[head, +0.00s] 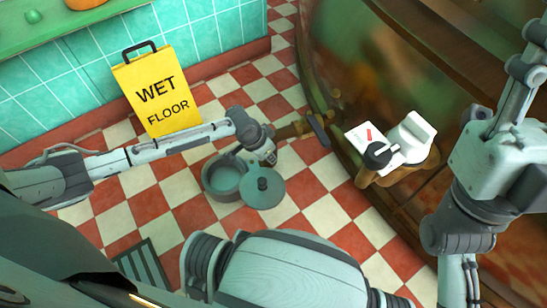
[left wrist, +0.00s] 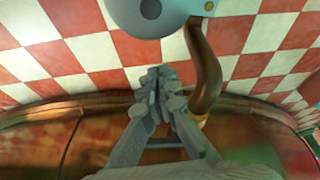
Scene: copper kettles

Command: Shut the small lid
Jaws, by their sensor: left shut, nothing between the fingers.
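A grey-green round pot (head: 222,178) sits on the checkered floor in the head view, its top partly open. A round grey lid (head: 268,197) with a dark knob is at its right side; I cannot tell whether it is hinged to the pot. In the left wrist view the lid (left wrist: 128,18) shows at the top edge, partly cut off. My left gripper (head: 269,158) is just above and behind the lid in the head view. Its fingers (left wrist: 155,78) are together and empty, apart from the lid in the wrist view. My right gripper is out of view.
A large copper kettle (head: 385,50) fills the right, with a white box (head: 412,140) and dark knob at its side. A brown curved pipe (left wrist: 207,65) runs close beside the left fingers. A yellow wet floor sign (head: 158,92) stands behind my left arm. Floor right of the lid is clear.

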